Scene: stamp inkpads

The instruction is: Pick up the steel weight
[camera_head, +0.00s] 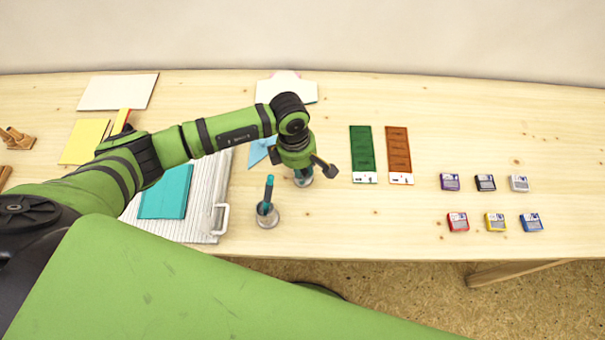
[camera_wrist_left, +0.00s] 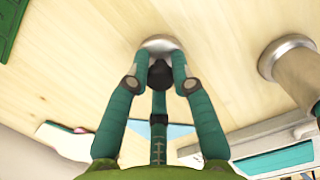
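The steel weight (camera_head: 302,179) stands on the table beneath my left gripper, which hides most of it in the head view. In the left wrist view its round silver base (camera_wrist_left: 161,43) and black knob (camera_wrist_left: 160,74) show. My left gripper (camera_wrist_left: 160,66) points down at it, with teal fingers close against the knob on both sides. The fingers look shut on the knob; no gap shows. Whether the base touches the table or is slightly raised, I cannot tell. My right gripper is in neither view.
Green (camera_head: 362,152) and brown (camera_head: 399,155) strips and several small inkpads (camera_head: 486,183) lie to the right. A ribbed board (camera_head: 200,225) with a teal pad (camera_head: 165,192) lies left.

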